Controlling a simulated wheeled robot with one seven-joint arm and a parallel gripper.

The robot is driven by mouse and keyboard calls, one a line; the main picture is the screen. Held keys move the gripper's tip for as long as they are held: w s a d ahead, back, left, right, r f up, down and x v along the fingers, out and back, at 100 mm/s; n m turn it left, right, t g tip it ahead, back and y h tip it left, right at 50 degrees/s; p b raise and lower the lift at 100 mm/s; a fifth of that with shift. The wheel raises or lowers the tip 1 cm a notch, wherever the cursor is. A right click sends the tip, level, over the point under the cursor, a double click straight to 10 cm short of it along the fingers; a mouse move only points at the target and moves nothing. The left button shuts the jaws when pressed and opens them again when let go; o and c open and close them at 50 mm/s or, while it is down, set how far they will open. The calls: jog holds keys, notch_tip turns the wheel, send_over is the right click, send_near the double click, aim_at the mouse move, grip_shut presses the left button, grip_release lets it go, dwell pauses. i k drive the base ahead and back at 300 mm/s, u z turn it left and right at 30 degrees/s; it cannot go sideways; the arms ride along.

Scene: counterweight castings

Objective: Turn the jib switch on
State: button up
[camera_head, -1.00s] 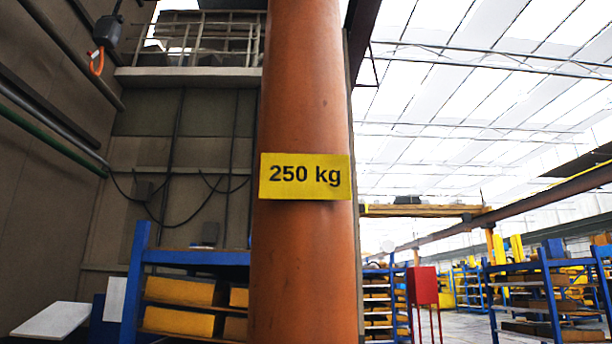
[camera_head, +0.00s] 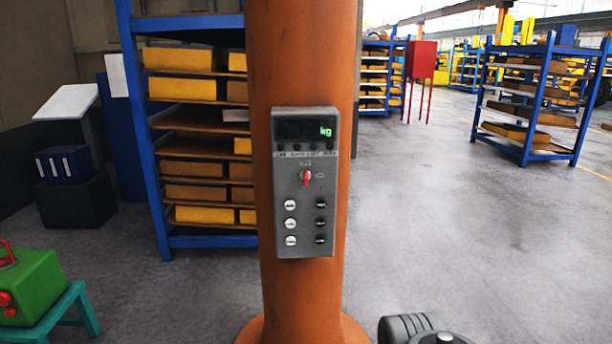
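A grey control panel (camera_head: 304,240) is fixed to the orange jib column (camera_head: 300,60) in the middle of the view. A red rotary switch (camera_head: 306,177) sits on the panel, roughly upright, with small marks above and to its right. I take it to be the jib switch, but its label is too small to read. Above it is a dark display (camera_head: 305,129) with green "kg" lit at its right, over a row of small lamps. Two columns of buttons, light at left and dark at right, lie below. My gripper is not in view.
A blue rack (camera_head: 140,130) with yellow and brown blocks stands behind the column at left. A green box (camera_head: 32,285) with red knobs rests on a teal stool (camera_head: 50,318) at lower left. A red cabinet (camera_head: 421,60) stands farther back. The floor at right is open.

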aim_at(305, 175)
jog(key=k, duration=0.35)
jog(key=u, duration=0.85)
jog(key=i, duration=0.75)
jog(key=u, duration=0.8)
